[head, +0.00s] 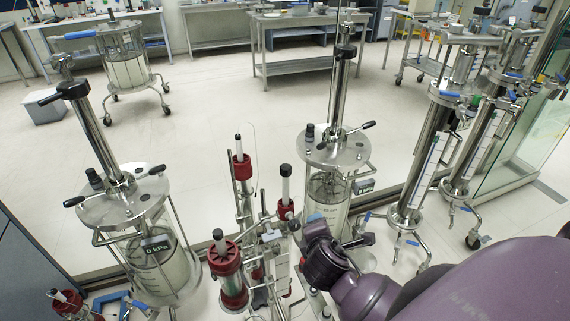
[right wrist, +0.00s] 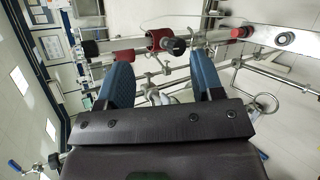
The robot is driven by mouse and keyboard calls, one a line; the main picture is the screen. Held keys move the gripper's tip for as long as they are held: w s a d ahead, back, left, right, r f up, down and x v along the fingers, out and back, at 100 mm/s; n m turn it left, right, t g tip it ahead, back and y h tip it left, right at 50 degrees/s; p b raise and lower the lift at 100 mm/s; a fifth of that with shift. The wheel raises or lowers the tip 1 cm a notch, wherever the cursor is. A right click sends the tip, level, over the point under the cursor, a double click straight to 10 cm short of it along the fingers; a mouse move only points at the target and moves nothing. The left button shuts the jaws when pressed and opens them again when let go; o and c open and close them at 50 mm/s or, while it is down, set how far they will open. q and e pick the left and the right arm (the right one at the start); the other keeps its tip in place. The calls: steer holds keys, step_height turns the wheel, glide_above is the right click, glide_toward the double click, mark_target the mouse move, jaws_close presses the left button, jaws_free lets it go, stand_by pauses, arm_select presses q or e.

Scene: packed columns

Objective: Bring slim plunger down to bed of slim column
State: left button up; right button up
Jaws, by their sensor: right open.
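A group of slender clear columns with red collars stands in the middle of the head view. One plunger, a pale rod with a dark top, rises from the thin rear column's red collar (head: 241,167); another rises from a collar (head: 286,209) further right. A wider red-capped column (head: 226,258) stands in front. I cannot tell for certain which one is the slim column. My right gripper (head: 316,219) is just right of this group. In the right wrist view its blue fingers (right wrist: 163,64) are apart and empty, with a dark knob (right wrist: 175,46) and red collar (right wrist: 158,40) beyond the gap. My left gripper is out of view.
Large steel-lidded columns stand at the left (head: 125,203) and behind my right gripper (head: 336,150). A small red-capped column (head: 70,300) is at the lower left. Tall steel columns (head: 428,160) stand at the right. The floor behind is mostly free.

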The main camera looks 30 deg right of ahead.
mark_target(285, 164)
steer(key=w+d+r+n+t, duration=0.1)
steer(key=w+n+t, duration=0.1)
steer(key=w+n, duration=0.3)
steer(key=w+d+r+n+t, duration=0.1)
steer(key=w+r+n+t, duration=0.1)
steer(key=w+n, duration=0.3)
steer(key=w+d+r+n+t, duration=0.1)
steer(key=w+n, duration=0.4)
steer(key=w, duration=0.5)
steer(key=shift+d+r+n+t, duration=0.25)
steer(key=shift+r+n+t, duration=0.1)
steer(key=shift+t, duration=0.45)
steer(key=shift+x, duration=0.9)
steer(key=shift+c, duration=0.4)
